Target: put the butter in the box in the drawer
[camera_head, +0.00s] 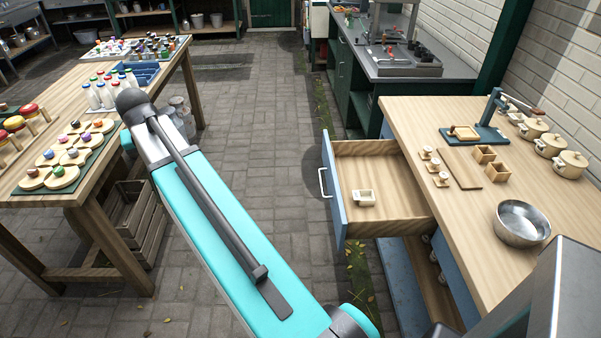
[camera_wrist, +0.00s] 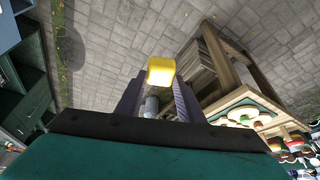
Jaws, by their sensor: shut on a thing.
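The butter (camera_wrist: 161,71) is a yellow block at the tips of my gripper (camera_wrist: 158,86) in the wrist view. My gripper is shut on it, and the stone floor shows far below. The drawer (camera_head: 384,148) stands pulled out from the right-hand bench in the head view, with a blue front and a bare wooden inside. A small cream box (camera_head: 364,198) with an open top sits in the drawer near its front. My gripper and the butter are not visible in the head view, where my arm crosses the middle.
The right bench (camera_head: 428,115) holds a metal bowl (camera_head: 521,222), lidded pots, small wooden boxes, a board and a blue press. The left table (camera_head: 165,80) carries bottles, jars and round pieces on green mats. A crate (camera_head: 133,222) stands under it. Paved floor lies between.

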